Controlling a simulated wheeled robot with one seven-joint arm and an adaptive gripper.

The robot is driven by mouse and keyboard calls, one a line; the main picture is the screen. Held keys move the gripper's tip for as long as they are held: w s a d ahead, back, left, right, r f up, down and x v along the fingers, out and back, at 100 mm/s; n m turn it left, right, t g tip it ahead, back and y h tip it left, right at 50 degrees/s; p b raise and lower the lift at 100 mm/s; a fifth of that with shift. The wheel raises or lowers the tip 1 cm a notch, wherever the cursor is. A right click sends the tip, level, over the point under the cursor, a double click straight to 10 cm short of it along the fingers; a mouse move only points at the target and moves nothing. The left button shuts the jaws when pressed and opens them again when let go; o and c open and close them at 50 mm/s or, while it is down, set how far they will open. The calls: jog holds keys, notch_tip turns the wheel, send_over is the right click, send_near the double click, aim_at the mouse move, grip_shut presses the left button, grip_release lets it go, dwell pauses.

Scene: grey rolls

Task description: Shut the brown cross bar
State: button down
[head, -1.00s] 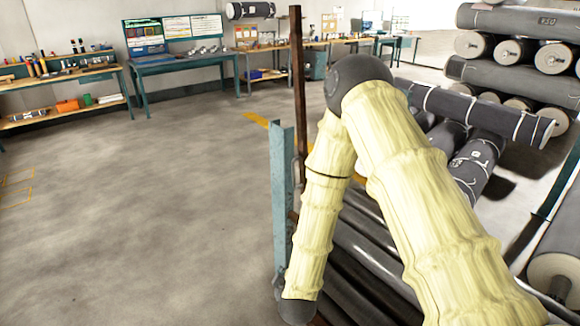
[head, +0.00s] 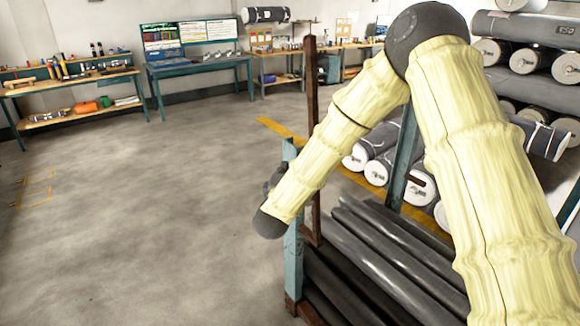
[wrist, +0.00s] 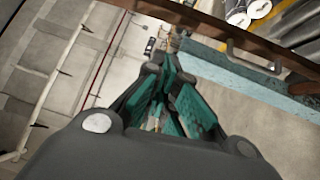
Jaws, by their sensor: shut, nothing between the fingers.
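The brown cross bar (head: 312,130) stands upright in the head view, raised beside the top of a worn blue post (head: 293,240). In the wrist view the brown bar (wrist: 205,22) runs across the top right, with a grey metal handle (wrist: 252,62) on its side. The blue post also shows in the wrist view (wrist: 235,80), below the bar. My gripper (wrist: 168,55) has its green-sided fingers together with nothing held, apart from the handle in the picture. In the head view my forearm and wrist hide most of the gripper.
Dark rolls (head: 375,260) lie in the rack right of the blue post. More rolls with white ends (head: 525,60) are stacked at the right. Workbenches (head: 195,65) line the back wall. The grey floor (head: 130,220) on the left is clear.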

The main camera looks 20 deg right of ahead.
jog(key=w+d+p, duration=0.5)
jog(key=w+d, duration=0.2)
jog(key=w, duration=0.1)
jog(key=shift+r, duration=0.4)
